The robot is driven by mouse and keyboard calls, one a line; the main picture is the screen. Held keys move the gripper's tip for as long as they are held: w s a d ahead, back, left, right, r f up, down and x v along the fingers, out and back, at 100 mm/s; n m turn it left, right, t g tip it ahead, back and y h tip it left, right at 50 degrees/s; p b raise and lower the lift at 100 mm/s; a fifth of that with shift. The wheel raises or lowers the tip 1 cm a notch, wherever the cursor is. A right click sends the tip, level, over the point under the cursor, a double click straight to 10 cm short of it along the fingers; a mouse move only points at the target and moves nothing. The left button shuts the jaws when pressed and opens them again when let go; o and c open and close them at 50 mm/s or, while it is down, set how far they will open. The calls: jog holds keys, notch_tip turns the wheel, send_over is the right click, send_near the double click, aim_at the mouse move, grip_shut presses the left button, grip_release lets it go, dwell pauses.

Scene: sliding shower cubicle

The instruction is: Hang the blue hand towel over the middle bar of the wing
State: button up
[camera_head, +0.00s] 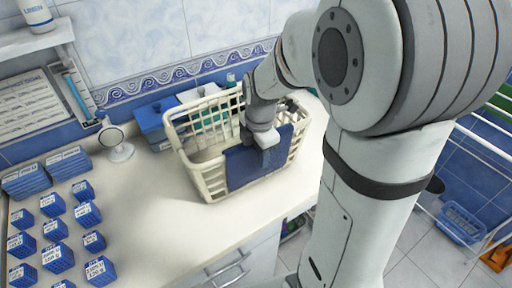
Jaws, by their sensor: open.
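The blue hand towel (243,170) hangs over the front rim of a cream slatted basket (187,175) on the counter. My gripper (264,147) is open at the towel's upper right part, pointing down over the rim. Its fingers overlap the towel in the picture; I cannot tell if they touch it. White bars (478,138), perhaps part of the wing, show at the right edge behind my arm. My arm hides much of them, and I cannot tell which is the middle bar.
A blue box (153,122) and a round white mirror-like item (113,143) stand near the basket. Several small blue packs (54,228) cover the counter's left side. The counter (160,225) is clear before the basket. A blue crate (461,222) sits on the floor at right.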

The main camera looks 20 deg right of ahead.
grip_shut()
jog(key=shift+w+r+p, duration=0.1)
jog(key=shift+r+p, duration=4.05)
jog(key=shift+r, duration=1.85)
jog(key=shift+r+p, duration=0.55)
jog(key=shift+r, duration=3.45)
